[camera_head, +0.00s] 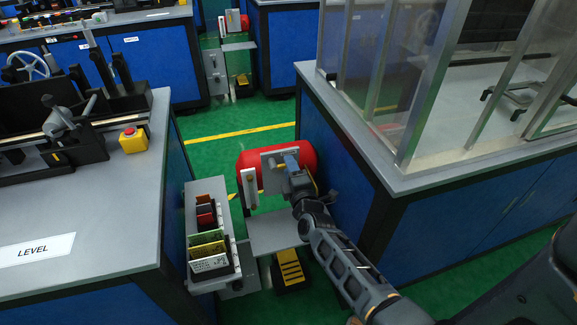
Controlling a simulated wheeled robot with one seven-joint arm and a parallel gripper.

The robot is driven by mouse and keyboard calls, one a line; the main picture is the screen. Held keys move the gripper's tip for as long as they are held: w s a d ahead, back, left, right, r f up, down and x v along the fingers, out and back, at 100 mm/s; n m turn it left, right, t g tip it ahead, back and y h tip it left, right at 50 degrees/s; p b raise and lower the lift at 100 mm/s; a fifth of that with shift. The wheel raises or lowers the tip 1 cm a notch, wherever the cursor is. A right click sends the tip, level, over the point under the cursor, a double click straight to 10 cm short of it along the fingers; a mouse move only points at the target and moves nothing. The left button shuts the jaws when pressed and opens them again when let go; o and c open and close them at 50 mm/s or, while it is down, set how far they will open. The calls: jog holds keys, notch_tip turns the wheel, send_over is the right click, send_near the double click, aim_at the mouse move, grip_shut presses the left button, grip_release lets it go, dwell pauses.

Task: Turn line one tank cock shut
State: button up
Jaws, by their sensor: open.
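A red tank (308,153) lies on its side in the aisle between two blue benches. A grey upright plate (270,158) stands in front of it, with a small dark, light-tipped lever on its face. A second upright plate (249,190) with a short light handle stands to its left. I cannot tell for certain which is the tank cock. My gripper (291,166) is open at the right edge of the grey plate, in front of the tank. Its fingertips are small and partly merge with the plate, so contact cannot be told. It hides part of the tank.
A narrow rack (209,230) with several coloured items stands left of my gripper. A yellow-striped black pedal (291,268) is on the floor below. A glass-walled bench (440,180) is close on the right. The LEVEL bench (110,210) is left. A similar station (238,45) stands behind.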

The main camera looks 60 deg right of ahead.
jog(key=shift+x, duration=0.95)
grip_shut()
